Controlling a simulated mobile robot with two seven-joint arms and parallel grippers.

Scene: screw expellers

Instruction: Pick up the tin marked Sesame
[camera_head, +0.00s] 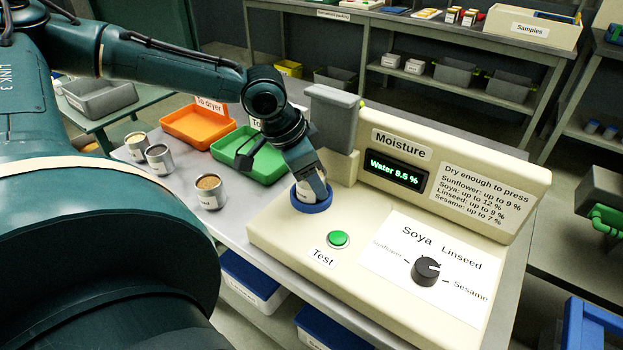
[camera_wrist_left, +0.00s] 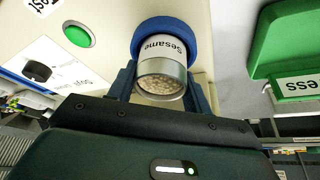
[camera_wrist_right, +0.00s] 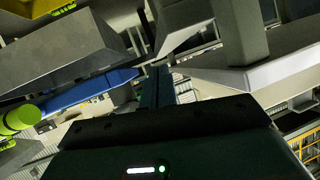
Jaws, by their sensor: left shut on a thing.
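The tin marked Sesame (camera_wrist_left: 162,70) shows its label and pale seeds inside in the left wrist view. It sits in the blue ring (camera_wrist_left: 150,28) of the moisture meter (camera_head: 280,235). In the head view the tin (camera_head: 309,190) is mostly hidden by my left gripper (camera_head: 308,178). The left gripper's fingers lie on both sides of the tin, shut on it. In the right wrist view my right gripper (camera_wrist_right: 158,85) has its fingers together with nothing seen between them, away from the tin.
Several other tins, including one with brown contents (camera_head: 209,192), stand on the bench at left. Behind them are an orange tray (camera_head: 190,142) and a green tray (camera_head: 275,175). The meter has a lit display (camera_head: 394,173), a green Test button (camera_head: 338,239) and a dial (camera_head: 426,271).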

